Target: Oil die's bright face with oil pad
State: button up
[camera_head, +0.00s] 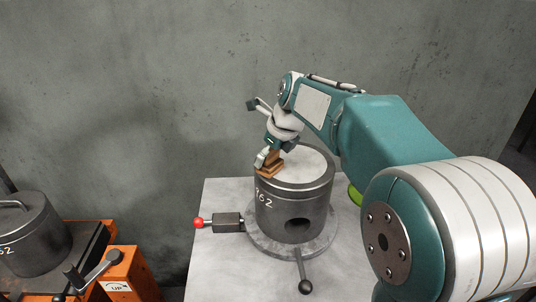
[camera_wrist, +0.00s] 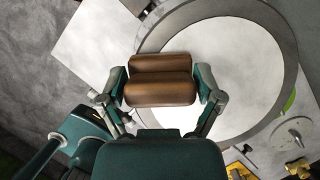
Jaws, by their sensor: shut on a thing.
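The die (camera_head: 292,212) is a dark grey cylinder marked 62 standing upright on a round base on the table. Its bright round face (camera_head: 311,168) is on top, and it also fills much of the wrist view (camera_wrist: 235,70). My gripper (camera_head: 268,161) points down at the left part of that face. It is shut on the brown oil pad (camera_head: 270,166). In the wrist view the pad (camera_wrist: 160,92) sits between both fingers, over the left edge of the bright face. I cannot tell for sure whether its underside touches the face.
A red-knobbed handle (camera_head: 198,222) and a black-knobbed lever (camera_head: 304,284) stick out around the die's base. A second dark cylinder (camera_head: 30,238) stands at left by an orange frame (camera_head: 130,275).

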aim_at(281, 159)
jog(key=shift+d+f, duration=0.1)
jog(key=shift+d, duration=1.6)
jog(key=shift+d+f, duration=0.15)
jog(key=shift+d, duration=4.55)
jog(key=shift+w+r, duration=0.2)
jog(key=shift+w, duration=0.85)
jog(key=shift+a+f, duration=0.15)
jog(key=shift+a, duration=3.15)
